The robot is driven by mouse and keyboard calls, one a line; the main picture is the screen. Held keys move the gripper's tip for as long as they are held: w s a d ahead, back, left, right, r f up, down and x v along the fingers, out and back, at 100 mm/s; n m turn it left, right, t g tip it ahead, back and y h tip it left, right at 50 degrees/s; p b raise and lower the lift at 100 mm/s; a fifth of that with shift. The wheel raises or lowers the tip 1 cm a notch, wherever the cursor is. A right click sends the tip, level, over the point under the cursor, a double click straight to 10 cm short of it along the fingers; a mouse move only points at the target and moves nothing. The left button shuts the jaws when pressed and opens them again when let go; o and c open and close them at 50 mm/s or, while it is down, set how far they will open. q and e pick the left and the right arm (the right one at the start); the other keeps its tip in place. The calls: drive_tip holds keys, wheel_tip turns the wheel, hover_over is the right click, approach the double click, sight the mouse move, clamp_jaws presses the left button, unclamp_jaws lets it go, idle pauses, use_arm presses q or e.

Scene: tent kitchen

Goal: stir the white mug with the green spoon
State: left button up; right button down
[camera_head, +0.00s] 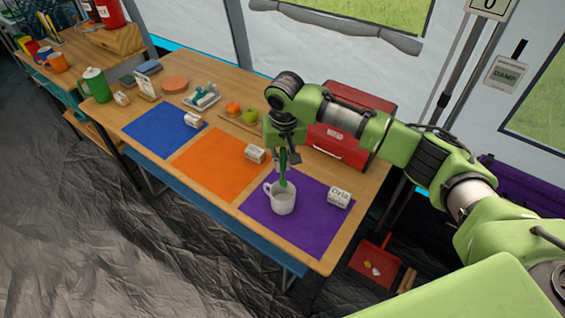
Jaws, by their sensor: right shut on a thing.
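The white mug (283,201) stands upright on the purple mat (305,229) near the table's front right. The green spoon (283,167) is upright above the mug, and its lower end reaches to the mug's mouth. How deep it sits inside is hard to tell. My right gripper (282,158) is shut on the green spoon, directly over the mug. My left gripper is not in view.
A small white labelled block (339,197) sits right of the mug, and another (255,153) lies on the orange mat (215,165). A red box (340,140) stands behind my right gripper. The blue mat (155,129) is mostly clear.

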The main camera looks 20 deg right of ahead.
sight(282, 183)
drive_tip(key=shift+f+b, duration=0.6)
drive_tip(key=shift+f, duration=0.4)
wheel_tip(282, 183, down, 2)
drive_tip(key=shift+f+b, duration=0.8)
drive_tip(key=shift+f, duration=1.95)
